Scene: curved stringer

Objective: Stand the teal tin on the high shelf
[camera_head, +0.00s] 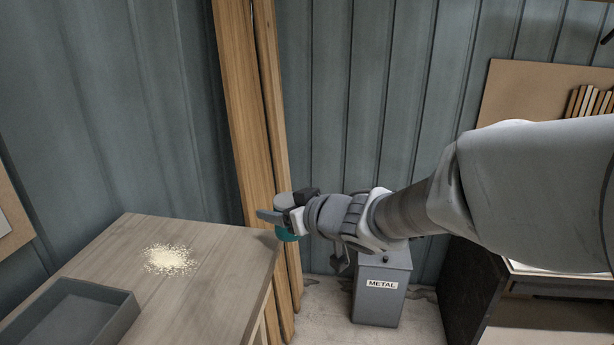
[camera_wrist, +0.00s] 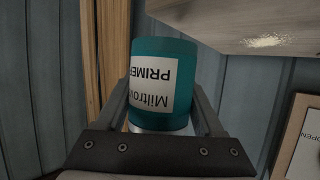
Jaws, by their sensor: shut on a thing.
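The teal tin (camera_wrist: 160,55) is between the two fingers of my gripper (camera_wrist: 162,98) in the wrist view. Its white label reads "PRIMER" and appears upside down there. My gripper is shut on the tin. In the head view my gripper (camera_head: 272,220) is at the right edge of the wooden bench, and only a small teal part of the tin (camera_head: 287,234) shows below the fingers. The rest of the tin is hidden by my gripper. I cannot make out the high shelf for sure in either view.
The wooden bench (camera_head: 215,262) carries a patch of sawdust (camera_head: 170,260) and a dark grey tray (camera_head: 72,318). Timber planks (camera_head: 249,110) lean on the wall behind my gripper. A grey bin marked "METAL" (camera_head: 380,300) stands on the floor below my arm.

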